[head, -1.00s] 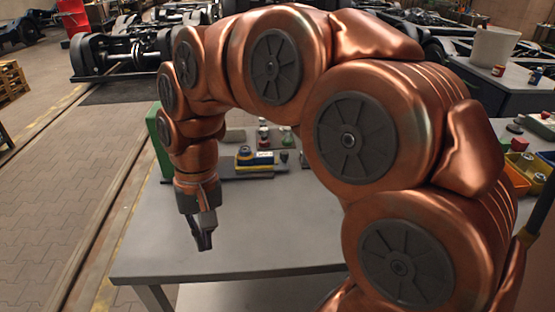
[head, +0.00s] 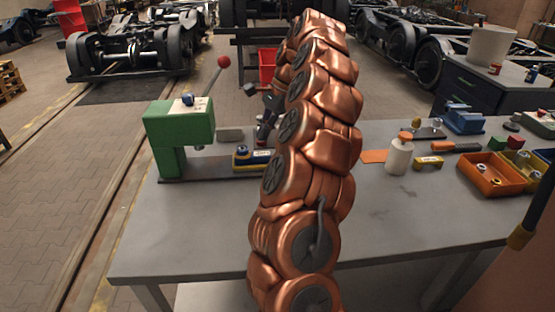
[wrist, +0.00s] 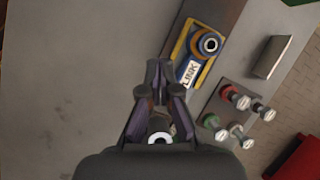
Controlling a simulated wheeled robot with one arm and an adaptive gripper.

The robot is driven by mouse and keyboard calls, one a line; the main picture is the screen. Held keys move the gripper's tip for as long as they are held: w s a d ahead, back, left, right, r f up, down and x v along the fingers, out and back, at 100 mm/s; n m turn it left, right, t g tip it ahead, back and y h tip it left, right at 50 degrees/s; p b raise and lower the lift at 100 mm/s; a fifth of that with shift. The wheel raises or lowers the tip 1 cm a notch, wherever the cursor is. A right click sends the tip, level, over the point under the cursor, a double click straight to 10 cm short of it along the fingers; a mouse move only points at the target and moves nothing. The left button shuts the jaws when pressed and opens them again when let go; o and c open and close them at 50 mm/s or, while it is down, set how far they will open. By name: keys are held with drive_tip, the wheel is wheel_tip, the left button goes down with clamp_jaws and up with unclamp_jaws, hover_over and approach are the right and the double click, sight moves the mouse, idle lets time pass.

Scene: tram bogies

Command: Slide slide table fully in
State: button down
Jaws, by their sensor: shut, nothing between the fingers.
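The slide table, as it appears, is a yellow and dark blue block (head: 250,157) with a label and a blue ringed part on it. It sits on a dark base to the right of a green press (head: 180,132). My arm hides its right end in the head view. In the wrist view the slide table (wrist: 193,66) lies just up and right of my gripper, with its label near the fingertips. My gripper (wrist: 158,68) is shut and empty. In the head view my gripper (head: 264,135) is partly hidden behind my arm. Contact with the slide table cannot be told.
Several small coloured-collar pieces (wrist: 235,97) stand right of my gripper in the wrist view. A grey block (wrist: 272,57) lies beyond. The press has a red-ball lever (head: 223,62). A white bottle (head: 399,157) and orange bin (head: 490,188) stand at right. The table's front left is clear.

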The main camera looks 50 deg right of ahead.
drive_tip(key=s+d+f+m, duration=0.2)
drive_tip(key=d+m, duration=0.1)
drive_tip(key=d, duration=0.3)
drive_tip(key=s+d+f+m, duration=0.2)
drive_tip(key=s+d+m, duration=0.1)
drive_tip(key=d, duration=0.2)
drive_tip(key=shift+t+h, duration=0.3)
drive_tip(key=shift+x, duration=3.35)
drive_tip(key=x, duration=0.2)
drive_tip(key=shift+w+a+f+p, duration=0.1)
drive_tip(key=shift+w+f+p, duration=0.15)
drive_tip(key=shift+f+p, duration=0.1)
drive_tip(key=shift+w+a+r+p, duration=0.15)
drive_tip(key=shift+w+a+p, duration=0.25)
drive_tip(key=shift+w+a, duration=0.9)
drive_tip(key=shift+a, duration=0.15)
